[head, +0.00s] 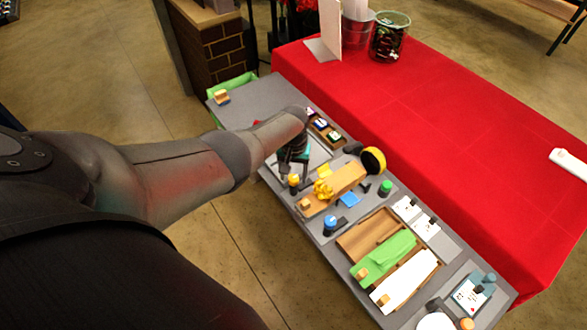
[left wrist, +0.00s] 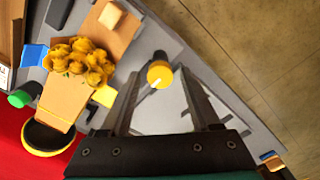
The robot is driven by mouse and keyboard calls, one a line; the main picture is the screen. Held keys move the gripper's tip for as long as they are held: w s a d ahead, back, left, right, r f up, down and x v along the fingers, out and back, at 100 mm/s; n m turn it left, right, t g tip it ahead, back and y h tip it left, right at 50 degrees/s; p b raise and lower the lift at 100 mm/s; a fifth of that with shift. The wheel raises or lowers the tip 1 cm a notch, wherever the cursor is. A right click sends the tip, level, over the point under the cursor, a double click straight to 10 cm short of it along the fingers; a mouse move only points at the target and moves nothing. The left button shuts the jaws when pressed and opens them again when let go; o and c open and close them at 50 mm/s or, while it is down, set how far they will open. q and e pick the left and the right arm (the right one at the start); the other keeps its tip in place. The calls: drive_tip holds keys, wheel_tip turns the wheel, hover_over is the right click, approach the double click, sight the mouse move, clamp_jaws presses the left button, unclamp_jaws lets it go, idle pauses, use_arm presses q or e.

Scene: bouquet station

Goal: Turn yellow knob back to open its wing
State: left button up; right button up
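The yellow knob (left wrist: 160,74) has a round yellow cap with a small white mark and a dark base. It also shows in the head view (head: 293,180), by the near edge of the grey table. My left gripper (left wrist: 161,80) is open over it, with one finger on each side of the cap. I see a gap at each side and cannot tell the exact height. In the head view my left gripper (head: 286,172) points down at the knob. A small yellow flap (head: 324,170) lies beside the flower bundle. My right gripper is not in view.
The wrapped yellow flowers (head: 323,188) lie close by on the grey table (head: 284,205). A blue knob (head: 331,222), blue flap (head: 349,200) and green knob (head: 385,187) stand farther along. Wooden trays (head: 366,236) are to the right. A red-covered table (head: 430,120) stands behind.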

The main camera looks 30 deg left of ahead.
sight(293, 178)
use_arm(q)
drive_tip(key=shift+o, duration=0.2)
wheel_tip(293, 178, up, 3)
drive_tip(key=shift+p, duration=1.1)
drive_tip(key=shift+r, duration=0.9)
wheel_tip(293, 178, up, 10)
drive_tip(key=shift+r, duration=0.2)
